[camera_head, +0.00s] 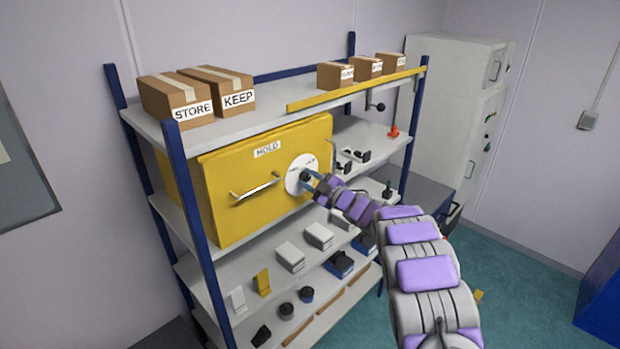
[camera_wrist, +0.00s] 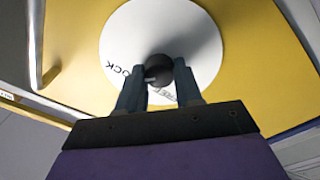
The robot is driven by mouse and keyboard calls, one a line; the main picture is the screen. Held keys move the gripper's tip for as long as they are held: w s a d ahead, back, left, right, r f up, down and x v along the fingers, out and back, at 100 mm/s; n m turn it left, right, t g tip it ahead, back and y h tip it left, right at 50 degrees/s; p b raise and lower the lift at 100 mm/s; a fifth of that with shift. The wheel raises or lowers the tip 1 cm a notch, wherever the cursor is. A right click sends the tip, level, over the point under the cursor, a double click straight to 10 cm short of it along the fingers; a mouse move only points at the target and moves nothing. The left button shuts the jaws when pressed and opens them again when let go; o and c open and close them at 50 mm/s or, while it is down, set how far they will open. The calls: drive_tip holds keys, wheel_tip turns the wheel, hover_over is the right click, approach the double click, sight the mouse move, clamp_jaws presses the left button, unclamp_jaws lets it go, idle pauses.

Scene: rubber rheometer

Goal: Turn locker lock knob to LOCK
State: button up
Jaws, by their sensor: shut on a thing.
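The yellow locker (camera_head: 233,198) marked HOLD stands on a shelf of the blue-posted rack, its door closed as far as I can see. A round white lock plate (camera_head: 296,186) is on its front and also fills the middle of the wrist view (camera_wrist: 199,42). The dark round lock knob (camera_head: 305,176) is at the plate's centre and shows in the wrist view (camera_wrist: 158,69). My gripper (camera_head: 313,184) is shut on the knob, with a blue-grey finger on each side in the wrist view (camera_wrist: 160,82). Part of the word LOCK shows on the plate's left. The other lettering is partly hidden by my fingers.
A metal handle (camera_head: 256,187) sticks out left of the plate. Cardboard boxes (camera_head: 176,97) stand on the rack's top shelf (camera_head: 240,117). Lower shelves hold white, blue and black small items. A pale cabinet (camera_head: 450,115) stands behind at right.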

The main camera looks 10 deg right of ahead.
drive_tip(key=shift+f, duration=0.35)
drive_tip(key=o, duration=1)
drive_tip(key=shift+w, duration=0.2)
drive_tip(key=shift+o, duration=0.2)
drive_tip(key=shift+s+r, duration=0.2)
drive_tip(key=shift+r, duration=0.05)
drive_tip(key=b+v, duration=0.3)
drive_tip(key=v, duration=1.4)
drive_tip(key=shift+d+b, duration=0.2)
drive_tip(key=shift+b, duration=0.2)
drive_tip(key=shift+f, duration=0.15)
